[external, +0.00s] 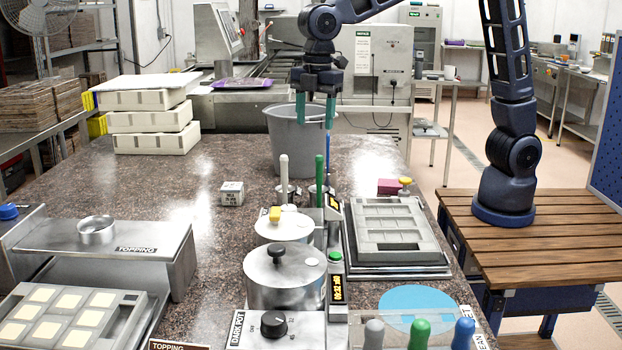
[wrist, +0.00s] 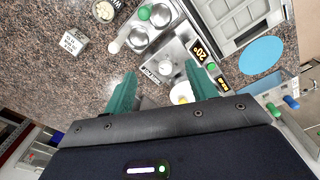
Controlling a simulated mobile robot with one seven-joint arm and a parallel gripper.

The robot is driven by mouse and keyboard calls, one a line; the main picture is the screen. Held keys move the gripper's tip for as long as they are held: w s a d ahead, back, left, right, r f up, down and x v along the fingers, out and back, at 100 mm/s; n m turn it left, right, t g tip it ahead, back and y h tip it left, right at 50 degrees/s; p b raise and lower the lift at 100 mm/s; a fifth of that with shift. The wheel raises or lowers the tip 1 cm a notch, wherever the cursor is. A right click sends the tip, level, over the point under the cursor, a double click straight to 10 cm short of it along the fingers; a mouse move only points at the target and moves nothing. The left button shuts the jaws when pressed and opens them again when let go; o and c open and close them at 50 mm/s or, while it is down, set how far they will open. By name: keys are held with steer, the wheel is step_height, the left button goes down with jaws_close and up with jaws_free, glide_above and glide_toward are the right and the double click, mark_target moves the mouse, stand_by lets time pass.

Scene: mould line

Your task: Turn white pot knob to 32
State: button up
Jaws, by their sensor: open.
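The white pot knob (wrist: 165,67) is a small pale round knob on a grey metal panel (wrist: 178,52) in the wrist view. Its pointer is too small to read. A display (wrist: 203,50) beside the panel appears to show 20. The white pot's lid (wrist: 181,92) lies partly behind my right finger; in the external view the lid (external: 284,228) has a yellow handle. My gripper (wrist: 160,92) is open and empty, with the knob between and beyond its teal fingertips. In the external view my gripper (external: 317,108) hangs above the counter, in front of a grey bucket.
The dark pot (external: 284,280) and its black knob (external: 274,323) stand nearer the external camera. Upright white (external: 284,175) and green (external: 319,180) handles rise near the white pot. The bucket (external: 292,145) stands behind.

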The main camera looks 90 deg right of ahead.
mark_target(288, 207)
steer(key=w+a+f+n+g, duration=0.1)
steer(key=w+a+f+n, duration=0.2)
steer(key=w+a+f, duration=0.45)
steer(key=f, duration=0.3)
steer(key=s+f, duration=0.1)
steer(key=f, duration=0.6)
steer(key=shift+s+a+f, duration=0.2)
steer(key=shift+a+f, duration=0.1)
steer(key=shift+f, duration=0.1)
steer(key=c, duration=1)
